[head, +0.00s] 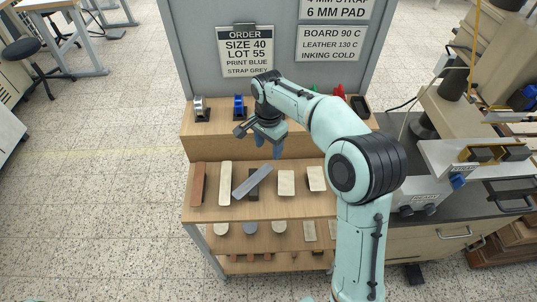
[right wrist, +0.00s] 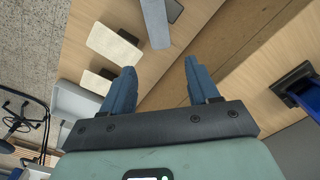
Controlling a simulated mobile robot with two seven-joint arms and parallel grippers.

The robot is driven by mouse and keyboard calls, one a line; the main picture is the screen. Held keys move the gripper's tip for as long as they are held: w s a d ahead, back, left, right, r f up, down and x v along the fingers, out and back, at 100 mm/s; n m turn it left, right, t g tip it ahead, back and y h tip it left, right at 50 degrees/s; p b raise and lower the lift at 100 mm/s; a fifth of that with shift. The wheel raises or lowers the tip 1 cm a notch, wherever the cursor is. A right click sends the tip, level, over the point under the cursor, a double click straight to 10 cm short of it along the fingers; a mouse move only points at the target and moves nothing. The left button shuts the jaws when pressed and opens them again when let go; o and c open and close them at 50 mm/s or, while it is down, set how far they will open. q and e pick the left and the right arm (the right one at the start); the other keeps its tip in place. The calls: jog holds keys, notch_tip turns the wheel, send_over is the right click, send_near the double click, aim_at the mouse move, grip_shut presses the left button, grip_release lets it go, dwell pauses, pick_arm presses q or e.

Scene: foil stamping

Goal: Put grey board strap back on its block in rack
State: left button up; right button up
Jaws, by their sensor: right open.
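The grey board strap (head: 245,185) lies aslant across a dark block (head: 254,192) on the rack's middle shelf, its upper end leaning to the right. Part of the block is hidden under it. The strap also shows at the top of the right wrist view (right wrist: 155,22), beside the dark block (right wrist: 175,9). My right gripper (head: 268,150) is open and empty, above and behind the strap near the step between the shelves. In the right wrist view its blue fingers (right wrist: 158,75) are wide apart with nothing between them. My left gripper is not in view.
A brown strip (head: 197,185) and a cream strip (head: 225,183) stand left of the strap. Cream-topped blocks (head: 286,183) sit to its right. A blue-framed item (head: 239,107) is on the upper shelf (head: 215,145). Round-topped pieces (head: 250,228) sit on the lower shelf.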

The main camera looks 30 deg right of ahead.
notch_tip(320, 180, up, 5)
jog(key=shift+f, duration=0.2)
dwell(0.6)
